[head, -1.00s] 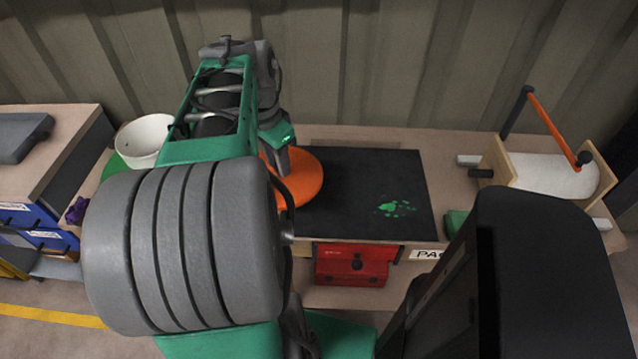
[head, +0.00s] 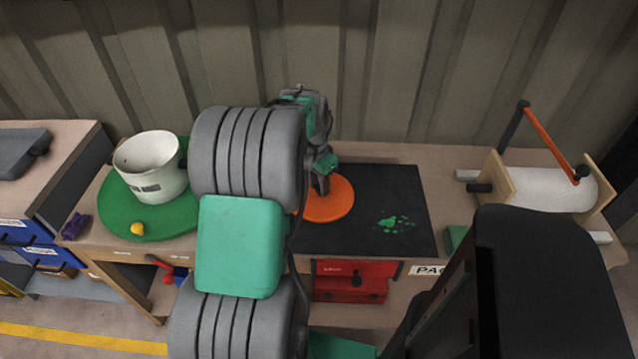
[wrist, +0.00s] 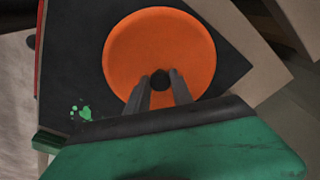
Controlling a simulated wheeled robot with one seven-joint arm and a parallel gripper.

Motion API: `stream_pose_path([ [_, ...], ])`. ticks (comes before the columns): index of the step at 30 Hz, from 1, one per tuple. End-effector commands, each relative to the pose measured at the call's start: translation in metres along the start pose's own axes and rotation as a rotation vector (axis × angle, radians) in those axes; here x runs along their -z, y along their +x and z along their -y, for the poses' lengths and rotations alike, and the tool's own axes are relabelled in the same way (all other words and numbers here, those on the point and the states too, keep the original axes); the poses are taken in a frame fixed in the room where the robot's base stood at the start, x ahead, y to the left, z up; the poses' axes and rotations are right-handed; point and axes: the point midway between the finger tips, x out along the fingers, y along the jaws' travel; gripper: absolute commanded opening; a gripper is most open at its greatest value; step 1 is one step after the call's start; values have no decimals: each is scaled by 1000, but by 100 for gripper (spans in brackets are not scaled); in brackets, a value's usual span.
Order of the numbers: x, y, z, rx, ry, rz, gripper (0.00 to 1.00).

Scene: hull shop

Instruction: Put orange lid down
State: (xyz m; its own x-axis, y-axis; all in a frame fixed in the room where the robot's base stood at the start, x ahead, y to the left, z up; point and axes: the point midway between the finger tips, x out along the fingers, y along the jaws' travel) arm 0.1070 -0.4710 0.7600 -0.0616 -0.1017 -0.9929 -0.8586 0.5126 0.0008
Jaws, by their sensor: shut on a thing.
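The orange lid (head: 328,199) is a flat round disc over the left part of the black mat (head: 390,180). In the wrist view the lid (wrist: 160,45) shows nearly whole, with a dark round knob at its near side between my fingers. My gripper (head: 321,186) is above the lid, and in the wrist view my gripper (wrist: 160,84) is shut on that knob. I cannot tell whether the lid touches the mat. My arm hides the mat's left edge in the head view.
A white pot (head: 150,168) stands on a round green mat (head: 125,220) at the left, with a small yellow thing (head: 137,228) near its edge. A paper roll holder (head: 545,188) stands at the right. The black mat's right part is clear, apart from green splatter.

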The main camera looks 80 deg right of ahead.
Motion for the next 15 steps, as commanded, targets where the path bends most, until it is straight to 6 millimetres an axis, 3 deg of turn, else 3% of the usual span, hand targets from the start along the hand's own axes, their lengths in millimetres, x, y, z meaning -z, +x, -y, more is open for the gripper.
stream_pose_path([
  [7,0,2,0,0,0,-1,0],
  [8,0,3,0,1,0,-1,28],
  [15,0,2,0,0,0,-1,48],
])
